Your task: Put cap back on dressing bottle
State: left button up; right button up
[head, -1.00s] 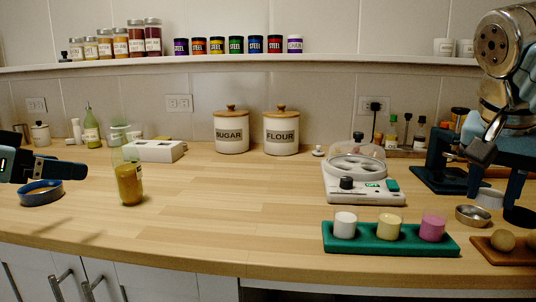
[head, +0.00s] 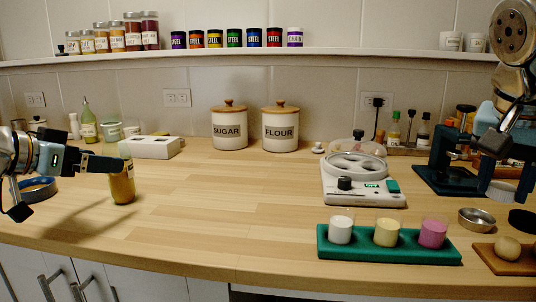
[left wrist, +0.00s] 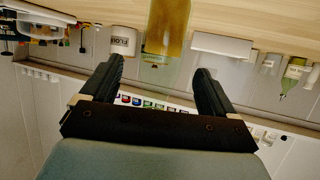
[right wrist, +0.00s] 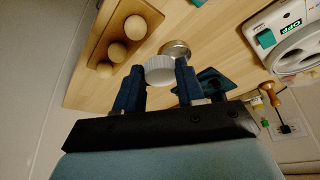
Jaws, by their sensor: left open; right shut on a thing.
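The dressing bottle (head: 122,187), with yellow contents, stands upright on the counter at the left. My left gripper (head: 122,163) is at its upper part in the head view and hides its top. In the left wrist view the bottle (left wrist: 167,28) appears upside down, beyond and between the two spread fingers (left wrist: 160,68); they are open and I see no grip on it. My right gripper (right wrist: 159,68) is shut on a white ridged cap (right wrist: 160,71), held between its fingertips.
A blue bowl (head: 37,191) sits left of the bottle, and a white box (head: 150,147) behind it. An egg cooker (head: 362,190), a green tray (head: 390,254) with candles, a metal bowl (head: 477,219) and a wooden egg holder (head: 508,262) crowd the right. The middle counter is clear.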

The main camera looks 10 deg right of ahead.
aim_at(111, 114)
pick_arm(q)
jog(key=shift+w+d, duration=0.1)
jog(key=shift+w, duration=0.05)
jog(key=shift+p+x, duration=0.55)
jog(key=shift+x, duration=2.1)
pick_arm(e)
jog(key=shift+r, duration=0.55)
pick_arm(q)
jog(key=shift+c, duration=0.2)
jog(key=c, duration=1.4)
jog(key=shift+o, duration=0.2)
jog(key=shift+r, duration=0.1)
